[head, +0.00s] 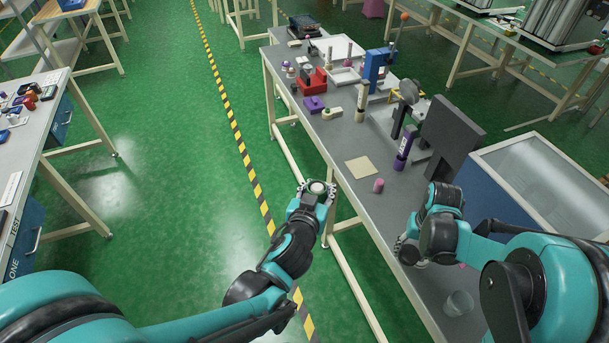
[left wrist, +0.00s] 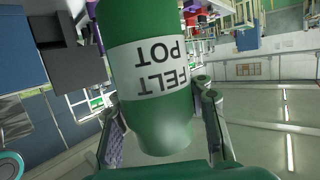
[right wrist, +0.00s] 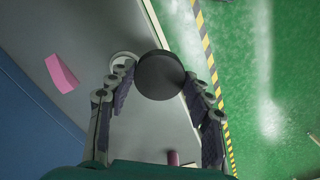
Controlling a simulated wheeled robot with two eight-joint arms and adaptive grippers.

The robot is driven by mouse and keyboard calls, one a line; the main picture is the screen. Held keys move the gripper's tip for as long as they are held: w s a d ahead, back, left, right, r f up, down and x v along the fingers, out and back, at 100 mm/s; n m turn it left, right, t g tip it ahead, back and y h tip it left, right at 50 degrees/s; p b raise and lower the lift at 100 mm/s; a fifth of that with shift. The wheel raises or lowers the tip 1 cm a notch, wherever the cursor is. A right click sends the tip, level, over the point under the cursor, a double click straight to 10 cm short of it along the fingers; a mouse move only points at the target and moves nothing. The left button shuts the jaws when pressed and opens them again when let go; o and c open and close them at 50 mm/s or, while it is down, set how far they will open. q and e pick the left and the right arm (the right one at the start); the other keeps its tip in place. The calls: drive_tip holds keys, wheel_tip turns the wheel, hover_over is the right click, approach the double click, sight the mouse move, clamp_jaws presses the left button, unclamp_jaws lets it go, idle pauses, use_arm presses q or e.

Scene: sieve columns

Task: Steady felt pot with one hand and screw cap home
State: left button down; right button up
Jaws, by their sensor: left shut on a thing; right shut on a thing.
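The felt pot (left wrist: 160,75) is a green cylinder with a white "FELT POT" label, upside down in the left wrist view. My left gripper (head: 317,188) is shut around it, beyond the table's near left edge, over the floor. In the head view only the pot's pale round top (head: 318,187) shows clearly. My right gripper (head: 406,248) is over the table at the right, partly hidden by its own arm. In the right wrist view it is shut on a dark round cap (right wrist: 160,75) between its fingertips. The cap is hidden in the head view and apart from the pot.
The grey table (head: 338,137) holds a beige square pad (head: 361,167), a small pink piece (head: 378,185), a purple-and-white bottle (head: 403,150) and a dark upright panel (head: 452,130). A clear cup (head: 459,303) stands near the front. Floor left of the table is open.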

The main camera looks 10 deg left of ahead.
use_arm(q)
drive_tip(key=shift+s+d+r+m+h, duration=0.15)
drive_tip(key=shift+s+d+m+h, duration=0.1)
drive_tip(key=shift+d, duration=0.2)
drive_tip(key=shift+s+d+r+m+h, duration=0.15)
drive_tip(key=shift+d+h, duration=0.1)
drive_tip(key=shift+d, duration=0.2)
use_arm(e)
drive_tip(key=w+a+r+n, duration=0.2)
drive_tip(key=a+r, duration=0.7)
drive_tip(key=r, duration=0.2)
drive_tip(key=w+a+r+n, duration=0.2)
drive_tip(key=a+r, duration=0.7)
drive_tip(key=r, duration=0.2)
drive_tip(key=s+a+r+n, duration=0.1)
drive_tip(key=s+a+r, duration=0.4)
drive_tip(key=a+r, duration=0.3)
drive_tip(key=shift+s+r, duration=0.15)
drive_tip(key=shift+r, duration=0.1)
drive_tip(key=shift+f, duration=2)
